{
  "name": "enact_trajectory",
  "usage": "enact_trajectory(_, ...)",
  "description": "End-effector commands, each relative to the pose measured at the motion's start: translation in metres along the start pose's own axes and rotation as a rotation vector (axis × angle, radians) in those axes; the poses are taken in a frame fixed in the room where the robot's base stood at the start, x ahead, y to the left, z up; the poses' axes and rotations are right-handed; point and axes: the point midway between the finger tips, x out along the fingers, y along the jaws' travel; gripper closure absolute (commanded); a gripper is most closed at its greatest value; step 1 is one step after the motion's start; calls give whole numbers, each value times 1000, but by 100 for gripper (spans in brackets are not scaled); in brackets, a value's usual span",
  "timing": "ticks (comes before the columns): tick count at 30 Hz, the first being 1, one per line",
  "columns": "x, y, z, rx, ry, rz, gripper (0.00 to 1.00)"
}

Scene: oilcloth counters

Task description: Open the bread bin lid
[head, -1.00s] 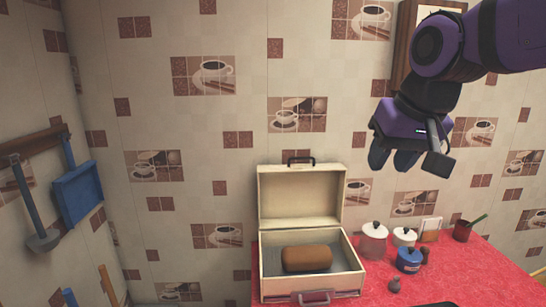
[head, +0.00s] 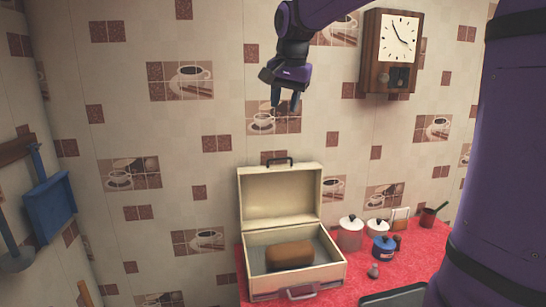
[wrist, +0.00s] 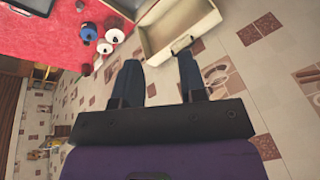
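The cream bread bin (head: 329,272) stands on the red counter against the tiled wall. Its lid (head: 280,199) is raised upright at the back, with a dark handle on its top edge. A brown loaf (head: 290,254) lies inside. My gripper (head: 285,104) is in the air above the bin, apart from the lid, with its fingers pointing down. In the wrist view the two dark fingers (wrist: 157,78) are spread with nothing between them, and the bread bin (wrist: 163,39) shows beyond them.
A wall clock (head: 391,50) hangs right of my gripper. A blue dustpan (head: 50,208) hangs at left.

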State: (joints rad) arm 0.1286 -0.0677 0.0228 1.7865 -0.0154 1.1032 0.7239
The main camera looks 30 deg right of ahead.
Motion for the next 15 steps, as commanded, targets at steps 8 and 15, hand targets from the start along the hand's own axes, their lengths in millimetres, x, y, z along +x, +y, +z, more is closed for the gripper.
enact_trajectory(8, 45, -43, -87, 277, -26, 46, 62)
enact_trajectory(15, 99, -65, -156, 518, -41, 86, 62)
